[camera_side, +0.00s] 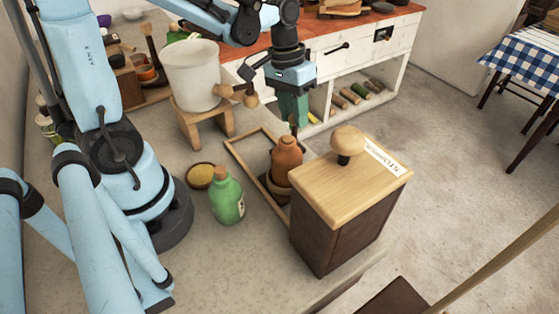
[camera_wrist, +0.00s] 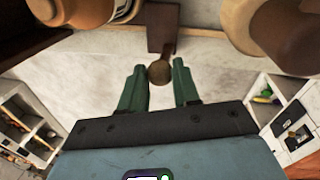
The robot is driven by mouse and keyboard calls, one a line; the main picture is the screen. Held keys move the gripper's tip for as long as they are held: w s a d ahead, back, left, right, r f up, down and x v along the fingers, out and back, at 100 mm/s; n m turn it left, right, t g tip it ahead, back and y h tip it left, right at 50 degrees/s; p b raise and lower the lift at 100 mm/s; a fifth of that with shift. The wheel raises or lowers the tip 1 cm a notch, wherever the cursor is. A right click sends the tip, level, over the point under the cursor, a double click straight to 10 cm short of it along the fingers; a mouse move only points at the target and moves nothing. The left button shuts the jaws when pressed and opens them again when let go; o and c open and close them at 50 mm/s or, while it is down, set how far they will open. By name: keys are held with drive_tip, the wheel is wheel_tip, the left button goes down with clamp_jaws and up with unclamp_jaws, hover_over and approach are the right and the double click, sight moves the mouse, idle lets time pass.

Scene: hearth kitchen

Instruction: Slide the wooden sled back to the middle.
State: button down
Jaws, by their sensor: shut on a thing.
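The wooden sled is a dark brown piece under a terracotta bottle (camera_side: 286,156). In the side view it is largely hidden by the bottle and the box. In the wrist view the dark brown sled (camera_wrist: 162,28) shows at the top middle, with a round knob (camera_wrist: 160,72) on a short stem. A flat wooden frame (camera_side: 240,157) lies around the sled on the counter. My gripper (camera_side: 293,112) points down behind the bottle. In the wrist view its green fingers (camera_wrist: 160,88) are closed on either side of the knob.
A dark box (camera_side: 330,222) with a pale lid and mushroom knob stands close on the right. A white pot (camera_side: 192,75) sits on a wooden stool (camera_side: 200,122) behind.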

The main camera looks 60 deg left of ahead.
drive_tip(key=shift+w, duration=0.1)
drive_tip(key=c, duration=0.8)
unclamp_jaws()
drive_tip(key=shift+r, duration=0.1)
drive_tip(key=r, duration=0.4)
drive_tip(key=a+r, duration=0.1)
drive_tip(key=r, duration=0.2)
drive_tip(key=a+r, duration=0.1)
drive_tip(key=r, duration=0.3)
drive_tip(key=shift+s+a+r, duration=0.15)
drive_tip(key=shift+s+r, duration=0.15)
drive_tip(key=shift+r, duration=0.05)
drive_tip(key=f, duration=0.4)
drive_tip(key=d+f, duration=0.1)
drive_tip(key=f, duration=0.3)
drive_tip(key=d+f, duration=0.1)
drive_tip(key=f, duration=0.3)
drive_tip(key=shift+w+d, duration=0.15)
drive_tip(key=shift+w, duration=0.05)
drive_tip(key=shift+d, duration=0.2)
